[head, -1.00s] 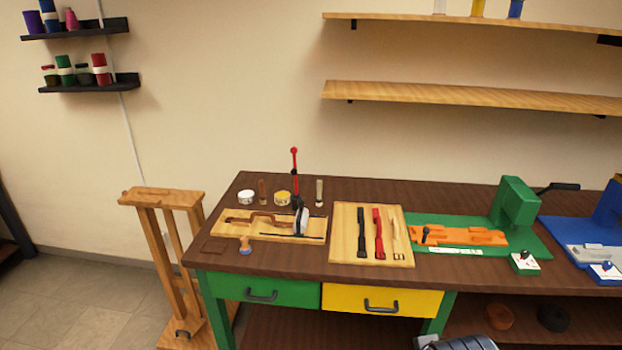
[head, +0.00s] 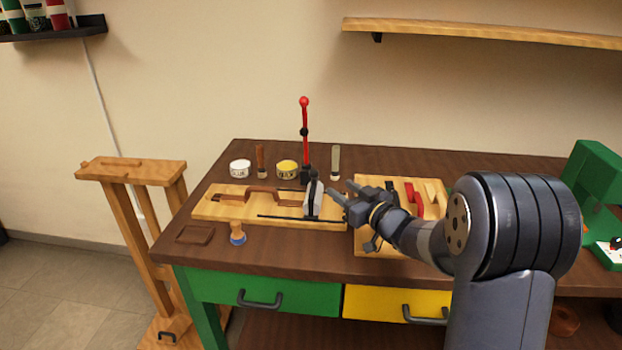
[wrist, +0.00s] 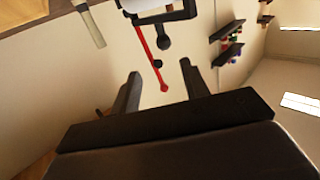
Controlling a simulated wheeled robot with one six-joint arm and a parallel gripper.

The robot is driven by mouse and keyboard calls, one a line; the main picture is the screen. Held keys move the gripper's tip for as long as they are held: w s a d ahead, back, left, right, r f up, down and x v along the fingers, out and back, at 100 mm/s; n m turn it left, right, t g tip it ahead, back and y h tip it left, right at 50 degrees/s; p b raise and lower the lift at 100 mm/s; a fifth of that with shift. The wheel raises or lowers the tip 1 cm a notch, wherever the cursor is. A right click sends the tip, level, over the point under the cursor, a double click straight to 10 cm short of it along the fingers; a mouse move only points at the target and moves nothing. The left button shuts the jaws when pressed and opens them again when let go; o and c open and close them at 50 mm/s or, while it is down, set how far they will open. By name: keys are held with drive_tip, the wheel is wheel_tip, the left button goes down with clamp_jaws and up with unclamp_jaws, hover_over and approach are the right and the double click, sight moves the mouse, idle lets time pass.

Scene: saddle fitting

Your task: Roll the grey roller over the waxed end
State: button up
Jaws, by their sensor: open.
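The grey roller (head: 313,200) stands upright with its dark handle up, at the right part of a pale wooden board (head: 208,209). It also shows at the top edge of the wrist view (wrist: 140,5), partly cut off. A brown strap (head: 262,199) lies along the board; I cannot tell which end is waxed. My gripper (head: 342,191) is open and empty, just right of the roller and apart from it. In the wrist view my open fingers (wrist: 160,70) have nothing between them.
A red lever with a ball top (head: 304,125) rises behind the roller. White (head: 240,168) and yellow (head: 287,169) tins and two upright tools stand behind the board. A blue-based stamp-like tool (head: 238,234) stands in front. A tool board (head: 375,243) lies under my arm.

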sight(317, 176)
drive_tip(key=shift+y, duration=0.4)
drive_tip(key=x, duration=0.8)
drive_tip(key=f+p+x, duration=0.1)
drive_tip(key=x, duration=0.3)
drive_tip(key=shift+s, duration=0.15)
drive_tip(key=shift+c, duration=0.2)
clamp_jaws()
